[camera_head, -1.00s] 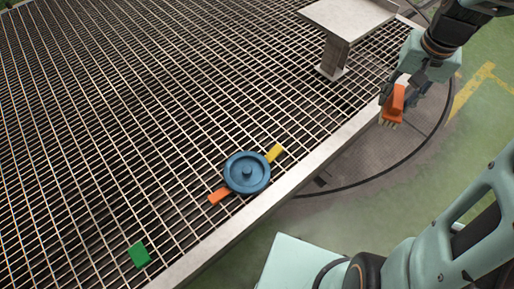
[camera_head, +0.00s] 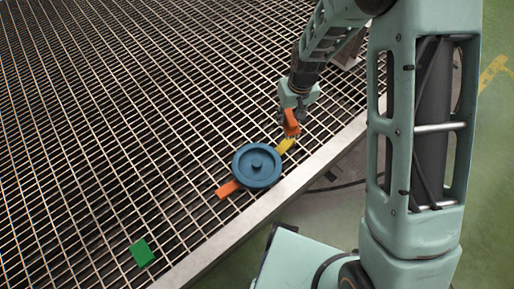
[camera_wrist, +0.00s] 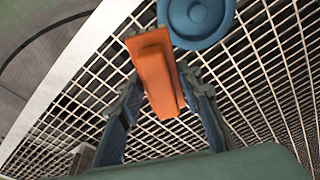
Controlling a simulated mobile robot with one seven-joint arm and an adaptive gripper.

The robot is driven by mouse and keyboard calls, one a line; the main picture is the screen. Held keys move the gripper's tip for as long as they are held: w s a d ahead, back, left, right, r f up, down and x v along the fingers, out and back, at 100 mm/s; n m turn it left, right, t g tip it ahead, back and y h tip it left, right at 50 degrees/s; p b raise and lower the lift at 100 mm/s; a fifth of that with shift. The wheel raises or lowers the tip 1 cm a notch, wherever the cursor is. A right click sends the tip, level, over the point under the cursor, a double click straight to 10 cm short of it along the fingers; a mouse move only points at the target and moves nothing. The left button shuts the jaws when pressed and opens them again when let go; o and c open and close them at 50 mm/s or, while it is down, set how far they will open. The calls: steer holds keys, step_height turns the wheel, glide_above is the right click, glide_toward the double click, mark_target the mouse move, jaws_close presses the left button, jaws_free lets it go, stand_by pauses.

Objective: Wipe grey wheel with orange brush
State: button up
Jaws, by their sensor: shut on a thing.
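My gripper (camera_head: 291,112) is shut on the orange brush (camera_head: 291,123), just above and right of the wheel in the head view. In the wrist view, my gripper's fingers (camera_wrist: 160,100) close around the brush (camera_wrist: 157,70) from both sides. The brush's bristles are not clearly seen. The wheel (camera_head: 257,166) looks blue rather than grey, a round disc with a raised rim and a central knob, lying on the grating. It also shows at the top of the wrist view (camera_wrist: 196,20), near the brush's far end. I cannot tell whether brush and wheel touch.
A yellow piece (camera_head: 286,145) and an orange piece (camera_head: 228,189) lie against opposite sides of the wheel. A green block (camera_head: 141,253) lies at the lower left. The grating (camera_head: 110,110) has a metal edge (camera_head: 290,186). Its left side is largely clear.

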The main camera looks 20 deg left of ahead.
steer(key=s+a+f+n+b, duration=0.25)
steer(key=s+a+f, duration=0.5)
steer(key=f, duration=0.45)
steer(key=b, duration=0.4)
glide_above(256, 160)
steer(key=shift+s+d+f, duration=0.1)
steer(key=shift+f, duration=1)
steer(key=shift+s+d+f, duration=0.1)
steer(key=shift+s+f, duration=0.05)
steer(key=shift+f, duration=0.9)
steer(key=shift+s+d+f, duration=0.1)
steer(key=shift+f, duration=1)
steer(key=shift+f+b, duration=0.5)
steer(key=shift+f, duration=0.1)
steer(key=shift+d, duration=0.1)
steer(key=shift+w+d, duration=0.7)
steer(key=shift+d, duration=0.2)
steer(key=shift+s+a, duration=0.75)
steer(key=shift+a, duration=0.25)
steer(key=shift+s+a, duration=0.75)
steer(key=shift+a, duration=0.25)
steer(key=shift+f, duration=0.1)
